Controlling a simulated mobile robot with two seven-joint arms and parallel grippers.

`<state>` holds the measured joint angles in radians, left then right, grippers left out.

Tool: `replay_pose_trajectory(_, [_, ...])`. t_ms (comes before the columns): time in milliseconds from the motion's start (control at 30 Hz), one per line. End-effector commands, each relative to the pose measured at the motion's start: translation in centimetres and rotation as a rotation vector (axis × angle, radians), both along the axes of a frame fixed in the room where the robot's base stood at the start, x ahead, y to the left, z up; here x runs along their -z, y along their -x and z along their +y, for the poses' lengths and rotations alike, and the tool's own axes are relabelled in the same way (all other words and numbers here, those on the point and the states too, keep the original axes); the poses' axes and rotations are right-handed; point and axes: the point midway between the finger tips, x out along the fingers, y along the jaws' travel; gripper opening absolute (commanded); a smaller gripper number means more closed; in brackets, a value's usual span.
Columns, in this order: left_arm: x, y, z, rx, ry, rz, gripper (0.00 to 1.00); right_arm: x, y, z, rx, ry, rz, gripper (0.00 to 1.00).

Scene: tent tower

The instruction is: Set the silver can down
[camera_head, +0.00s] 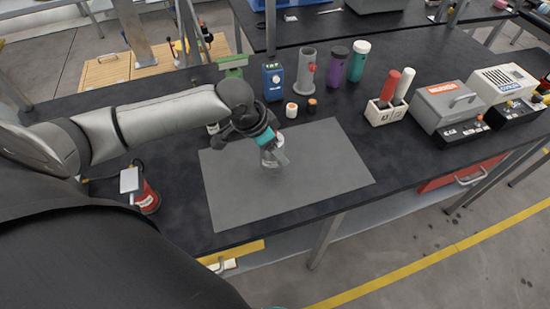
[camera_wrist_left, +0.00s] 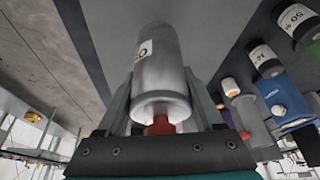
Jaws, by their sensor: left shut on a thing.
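The silver can (camera_wrist_left: 160,65) is a grey metallic cylinder with a pale label, held between the two fingers of my left gripper (camera_wrist_left: 158,122) in the left wrist view. A red part shows at its near end. In the head view my left gripper (camera_head: 274,156) is over the middle of the grey mat (camera_head: 320,185), and the can is mostly hidden by the fingers. I cannot tell whether the can touches the mat. My right gripper is not in view.
Behind the mat stand a blue device (camera_head: 273,82), a grey cylinder stand (camera_head: 305,72), purple (camera_head: 337,67) and green (camera_head: 358,61) bottles and two small jars (camera_head: 291,110). A white holder (camera_head: 386,112) and grey boxes are at right. A red can (camera_head: 148,200) is left. The mat's right half is clear.

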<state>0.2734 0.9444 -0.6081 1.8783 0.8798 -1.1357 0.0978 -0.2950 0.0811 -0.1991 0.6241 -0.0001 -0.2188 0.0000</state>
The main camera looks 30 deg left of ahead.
Motion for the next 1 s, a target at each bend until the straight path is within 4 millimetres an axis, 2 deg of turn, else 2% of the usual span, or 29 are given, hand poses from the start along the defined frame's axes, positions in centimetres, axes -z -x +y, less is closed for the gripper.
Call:
replay_pose_trajectory(300, [3.9,0.0,-0.1,0.0,0.002,-0.001,0.0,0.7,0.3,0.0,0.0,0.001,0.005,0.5])
replay_pose_trajectory(667, [4.2,-0.1,-0.1,0.0,0.001,-0.003,0.0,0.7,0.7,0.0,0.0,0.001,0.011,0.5])
replay_pose_trajectory(700, [4.2,0.0,0.0,0.0,0.0,0.001,0.73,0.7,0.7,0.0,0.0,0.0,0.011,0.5])
replay_pose_trajectory(933, [4.2,0.1,0.0,0.0,0.0,0.001,0.98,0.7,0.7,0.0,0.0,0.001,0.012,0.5])
replay_pose_trajectory(1000, [4.2,0.1,0.0,0.0,0.0,0.001,0.98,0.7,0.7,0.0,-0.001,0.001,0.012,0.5])
